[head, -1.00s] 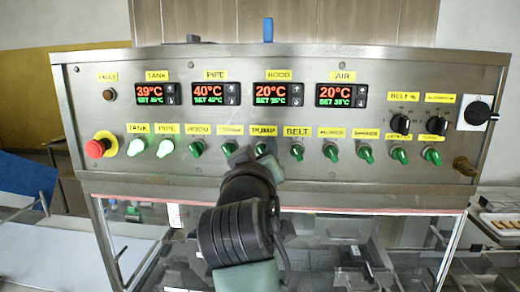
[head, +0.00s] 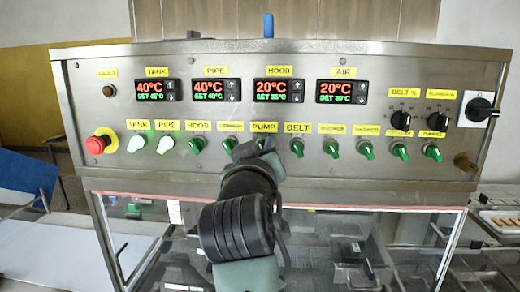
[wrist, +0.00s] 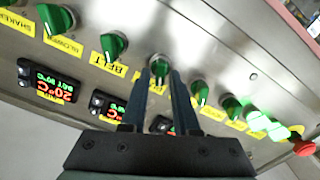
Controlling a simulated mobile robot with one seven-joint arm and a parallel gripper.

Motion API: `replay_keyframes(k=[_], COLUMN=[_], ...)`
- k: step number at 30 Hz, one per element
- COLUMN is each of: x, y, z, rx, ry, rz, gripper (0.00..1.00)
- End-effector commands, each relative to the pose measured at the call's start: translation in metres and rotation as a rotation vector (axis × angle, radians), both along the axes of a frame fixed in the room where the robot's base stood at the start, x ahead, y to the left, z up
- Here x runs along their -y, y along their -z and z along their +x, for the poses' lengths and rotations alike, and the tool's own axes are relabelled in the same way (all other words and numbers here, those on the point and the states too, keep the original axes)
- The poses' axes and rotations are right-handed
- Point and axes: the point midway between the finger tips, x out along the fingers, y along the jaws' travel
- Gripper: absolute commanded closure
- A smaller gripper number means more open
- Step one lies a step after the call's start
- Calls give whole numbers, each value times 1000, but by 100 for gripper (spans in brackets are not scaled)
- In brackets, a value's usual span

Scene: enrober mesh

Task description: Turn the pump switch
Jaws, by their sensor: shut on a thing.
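The pump switch (head: 264,143) is a green knob under the yellow PUMP label (head: 264,127), in the middle of the switch row. In the wrist view the pump switch (wrist: 158,67) sits between my fingertips. My gripper (head: 258,150) is at the panel from below and hides part of the knob in the head view. In the wrist view my gripper (wrist: 160,78) is shut on the knob, one finger on each side. The pump knob looks unlit; its exact angle is hard to tell.
The BELT switch (head: 297,149) is close on the right. The TANK switch (head: 136,144) and PIPE switch (head: 165,146) glow pale green. A red emergency button (head: 97,144) is at far left. A black rotary switch (head: 482,110) is at far right. Displays (head: 278,91) sit above.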

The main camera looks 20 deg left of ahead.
Motion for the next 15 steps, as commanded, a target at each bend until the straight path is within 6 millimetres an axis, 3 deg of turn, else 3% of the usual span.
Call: replay_keyframes(k=[15], x=[2], y=[1], z=[1], rx=[-130], ry=[-1], rz=[445], gripper=[100])
